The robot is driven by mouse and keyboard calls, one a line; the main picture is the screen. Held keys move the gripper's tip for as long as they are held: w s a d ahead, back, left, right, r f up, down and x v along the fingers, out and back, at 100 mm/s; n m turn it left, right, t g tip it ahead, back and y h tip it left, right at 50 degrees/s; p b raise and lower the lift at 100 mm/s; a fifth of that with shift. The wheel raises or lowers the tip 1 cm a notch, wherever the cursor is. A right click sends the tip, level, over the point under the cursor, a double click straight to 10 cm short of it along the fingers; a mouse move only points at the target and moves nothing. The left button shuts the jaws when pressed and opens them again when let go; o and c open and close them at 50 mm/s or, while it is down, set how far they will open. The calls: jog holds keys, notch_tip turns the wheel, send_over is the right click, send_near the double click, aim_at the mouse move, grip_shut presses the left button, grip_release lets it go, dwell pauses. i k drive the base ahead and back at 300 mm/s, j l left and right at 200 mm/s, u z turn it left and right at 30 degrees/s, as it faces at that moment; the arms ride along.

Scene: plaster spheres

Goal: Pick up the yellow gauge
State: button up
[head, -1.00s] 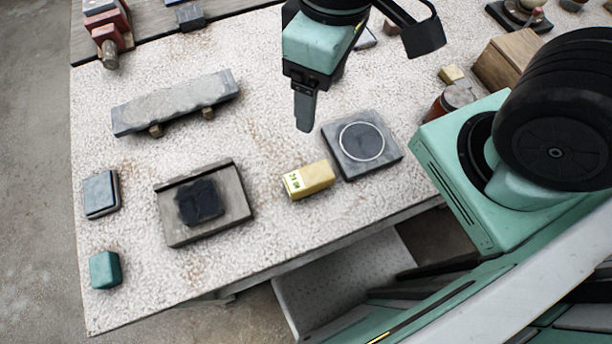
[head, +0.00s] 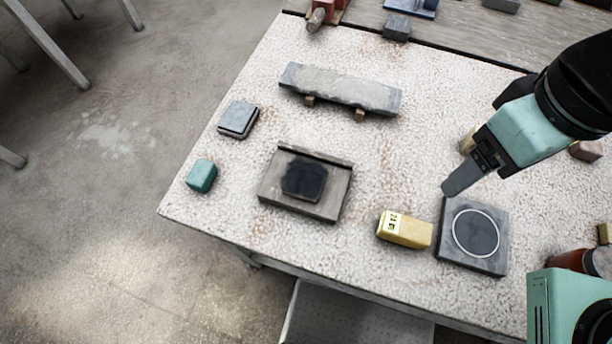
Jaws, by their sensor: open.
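The yellow gauge (head: 405,229) is a small yellow block with a pale marked label on its left end. It lies on the speckled table (head: 240,215) near the front edge, just left of a dark square plate with a pale ring (head: 474,236). My gripper (head: 452,190) is above the table, up and to the right of the yellow gauge and apart from it. It points down and to the left, seen mostly side-on. It is open, and nothing shows held in it.
A wooden tray with a dark block (head: 306,184) lies left of the gauge. A teal block (head: 201,176) and a grey box (head: 239,119) are farther left. A long grey slab (head: 341,88) rests on small supports behind. A red-brown jar (head: 578,260) stands at right.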

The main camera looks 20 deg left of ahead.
aim_at(395, 228)
jog(key=k+u, duration=0.35)
jog(key=k+j+u, duration=0.15)
jog(key=k+u, duration=0.15)
jog(key=k+l+u, duration=0.1)
jog(key=l+u, duration=0.25)
jog(key=k+l+u, duration=0.1)
jog(key=l+u, duration=0.2)
jog(key=k+l+u, duration=0.15)
jog(key=l+u, duration=0.2)
jog(key=k+l, duration=0.15)
